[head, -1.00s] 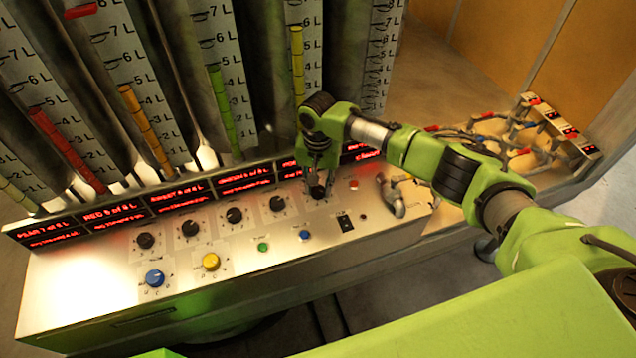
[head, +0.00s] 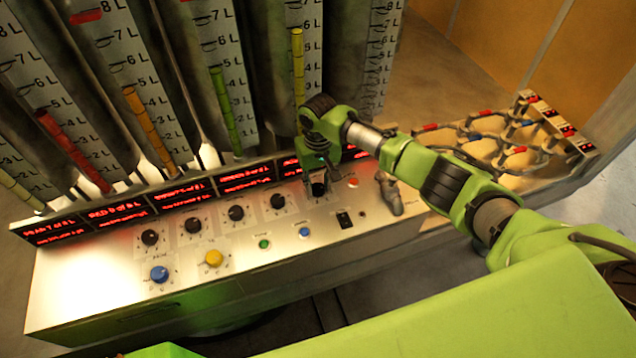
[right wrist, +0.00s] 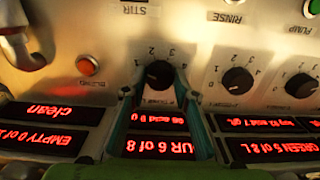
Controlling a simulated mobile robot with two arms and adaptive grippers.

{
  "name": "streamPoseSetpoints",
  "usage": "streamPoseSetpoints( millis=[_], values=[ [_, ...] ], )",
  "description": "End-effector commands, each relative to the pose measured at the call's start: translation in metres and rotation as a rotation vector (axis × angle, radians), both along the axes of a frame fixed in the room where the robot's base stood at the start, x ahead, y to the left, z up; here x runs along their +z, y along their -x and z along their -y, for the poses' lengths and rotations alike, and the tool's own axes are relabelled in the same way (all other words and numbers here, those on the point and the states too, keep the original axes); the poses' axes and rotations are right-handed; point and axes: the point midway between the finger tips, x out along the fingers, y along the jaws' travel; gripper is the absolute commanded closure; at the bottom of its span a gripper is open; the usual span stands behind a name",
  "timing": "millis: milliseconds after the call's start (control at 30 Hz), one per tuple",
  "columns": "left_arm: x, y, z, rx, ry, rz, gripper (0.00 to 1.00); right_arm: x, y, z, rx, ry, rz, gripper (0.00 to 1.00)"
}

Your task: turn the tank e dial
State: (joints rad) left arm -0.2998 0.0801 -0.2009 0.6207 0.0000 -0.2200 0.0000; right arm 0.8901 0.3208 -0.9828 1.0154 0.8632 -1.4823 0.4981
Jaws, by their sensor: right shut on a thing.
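The tank e dial is the black knob (right wrist: 158,74) at the right end of the row of black dials on the panel. In the right wrist view it has a pale scale with numbers beside it; its lettering is upside down and hard to read. My right gripper (right wrist: 160,88) is shut on this dial, one finger on each side. In the head view my right gripper (head: 318,187) points down at the panel and mostly hides the dial. My left gripper is not in view.
Several other black dials (head: 236,213) continue leftward, with blue (head: 160,274) and yellow (head: 213,258) knobs in front. Red displays (head: 245,181) and tall gauges (head: 230,105) stand behind. A red button (right wrist: 88,65) and grey metal fitting (head: 388,192) are close by.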

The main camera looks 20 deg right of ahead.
Motion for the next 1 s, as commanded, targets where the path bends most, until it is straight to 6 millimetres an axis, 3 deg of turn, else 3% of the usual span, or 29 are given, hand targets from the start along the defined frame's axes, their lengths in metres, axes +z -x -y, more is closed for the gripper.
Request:
streamPoseSetpoints(
  millis=[333, 367, 400, 767, 1000],
  values=[
    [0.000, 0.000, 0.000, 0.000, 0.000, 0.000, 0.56, 0.000, 0.000, 0.000, 0.001, 0.001, -0.001, 0.95],
    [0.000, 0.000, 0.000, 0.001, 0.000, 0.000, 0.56, 0.000, 0.000, 0.000, 0.001, 0.001, -0.001, 0.65],
    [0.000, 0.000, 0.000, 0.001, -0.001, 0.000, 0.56, 0.000, 0.000, 0.000, 0.001, 0.001, -0.001, 0.56],
    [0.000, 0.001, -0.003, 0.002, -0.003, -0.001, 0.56, 0.001, 0.000, 0.000, 0.001, 0.000, 0.001, 0.56],
    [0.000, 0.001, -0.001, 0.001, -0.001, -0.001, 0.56, 0.034, -0.001, 0.000, 0.002, -0.001, 0.005, 0.56]
  ],
)
